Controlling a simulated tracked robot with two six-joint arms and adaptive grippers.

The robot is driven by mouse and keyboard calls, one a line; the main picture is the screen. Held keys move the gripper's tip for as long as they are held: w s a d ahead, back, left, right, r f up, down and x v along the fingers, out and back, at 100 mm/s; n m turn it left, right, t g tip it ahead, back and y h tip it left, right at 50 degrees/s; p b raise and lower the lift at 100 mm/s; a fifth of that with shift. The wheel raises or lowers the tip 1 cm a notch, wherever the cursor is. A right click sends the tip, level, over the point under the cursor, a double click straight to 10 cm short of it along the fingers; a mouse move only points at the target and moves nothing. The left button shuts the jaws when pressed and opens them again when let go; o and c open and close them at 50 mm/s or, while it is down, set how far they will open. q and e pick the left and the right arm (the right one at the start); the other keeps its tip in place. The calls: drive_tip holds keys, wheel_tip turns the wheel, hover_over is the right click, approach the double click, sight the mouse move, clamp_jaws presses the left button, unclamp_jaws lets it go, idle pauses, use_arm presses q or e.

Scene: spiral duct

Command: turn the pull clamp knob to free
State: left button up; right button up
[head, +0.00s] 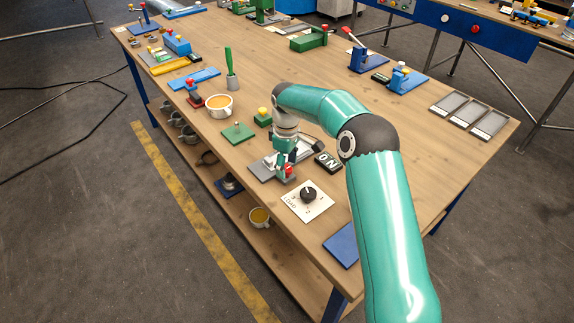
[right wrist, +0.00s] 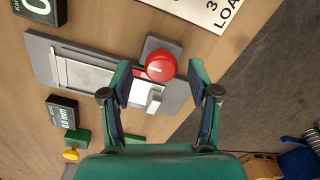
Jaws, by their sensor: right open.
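A red round knob (right wrist: 161,66) sits on a grey block on a grey base plate (right wrist: 60,72) with a flat metal slide; it seems to be the pull clamp. It has a white line mark on its face. In the head view the red knob (head: 289,170) is partly covered by my right gripper (head: 284,168). In the right wrist view the right gripper (right wrist: 159,72) is open, one finger left of the knob and one right, with gaps to both. Whether the fingers are down at knob height is hard to tell. My left gripper is not in view.
A white panel (head: 319,212) with a black dial and "LOAD" lettering lies just in front of the clamp. A green plate (head: 238,133) and an orange-filled cup (head: 220,105) stand behind left. A blue plate (head: 343,246) lies near the front edge.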

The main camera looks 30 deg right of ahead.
sight(287, 168)
wheel_tip(287, 168, up, 11)
idle(0.4)
idle(0.4)
